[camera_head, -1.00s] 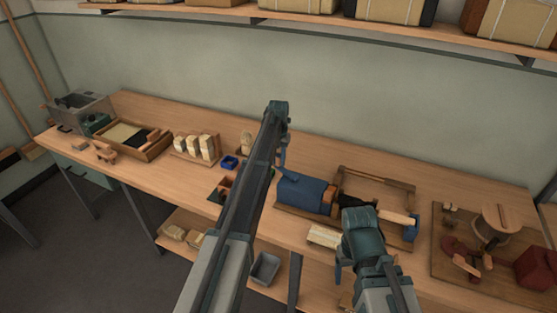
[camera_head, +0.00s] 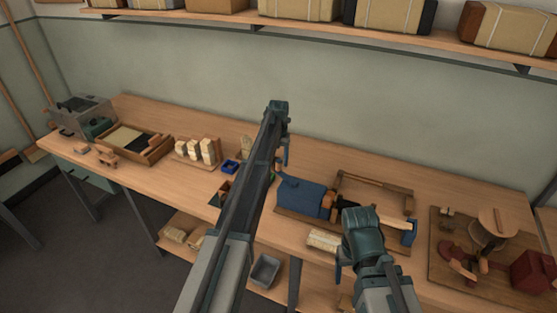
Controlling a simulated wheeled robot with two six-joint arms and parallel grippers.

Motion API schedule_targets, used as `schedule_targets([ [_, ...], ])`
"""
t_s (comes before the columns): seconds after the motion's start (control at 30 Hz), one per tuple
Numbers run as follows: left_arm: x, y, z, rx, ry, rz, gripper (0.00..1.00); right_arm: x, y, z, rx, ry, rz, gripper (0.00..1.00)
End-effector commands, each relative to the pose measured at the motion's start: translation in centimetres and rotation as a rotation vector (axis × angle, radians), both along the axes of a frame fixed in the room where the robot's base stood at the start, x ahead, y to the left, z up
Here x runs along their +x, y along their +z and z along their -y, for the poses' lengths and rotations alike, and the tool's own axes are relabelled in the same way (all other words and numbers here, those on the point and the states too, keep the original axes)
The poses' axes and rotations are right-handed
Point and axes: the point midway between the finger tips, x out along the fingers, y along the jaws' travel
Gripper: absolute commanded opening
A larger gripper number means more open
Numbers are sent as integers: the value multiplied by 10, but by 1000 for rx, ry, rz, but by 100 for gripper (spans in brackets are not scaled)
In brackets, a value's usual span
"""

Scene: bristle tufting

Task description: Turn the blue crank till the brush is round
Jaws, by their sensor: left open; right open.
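A blue housing (camera_head: 302,197) sits on a wooden base on the bench, right of my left arm. Right of it a dark and tan piece, perhaps the brush, is partly visible; its roundness cannot be told. Farther right are a pale wooden bar and a blue part (camera_head: 409,233), possibly the blue crank, partly behind my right arm. My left gripper (camera_head: 284,157) hangs above the bench, up and left of the blue housing, mostly hidden by its own arm, open. My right gripper (camera_head: 343,270) is open near the bench's front edge, left of and below the blue part.
A wooden frame (camera_head: 375,183) stands behind the blue part. A pale block (camera_head: 323,240) lies near the front edge. A board with red parts (camera_head: 533,269) is at the right. Trays, pale blocks and a grey box (camera_head: 82,112) are at the left. A shelf (camera_head: 330,32) runs above.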

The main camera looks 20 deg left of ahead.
Motion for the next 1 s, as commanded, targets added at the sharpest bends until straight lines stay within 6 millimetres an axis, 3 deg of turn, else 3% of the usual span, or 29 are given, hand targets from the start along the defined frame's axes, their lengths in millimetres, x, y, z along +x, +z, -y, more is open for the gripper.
schedule_targets([
  [0.03, 0, 15, 0, 0, 0, 0, 60, 0, 15, 0, 0, 0, 0, 74],
  [0.6, 0, 100, 0, 0, 0, 0, 60, 0, 100, 0, 1, -3, 0, 74],
  [0.77, 0, 110, 1, 0, 0, 0, 60, 0, 110, 0, 2, -7, 0, 74],
  [1.0, 0, 110, 1, 0, 0, 0, 60, 0, 110, 0, 2, -8, 0, 74],
])
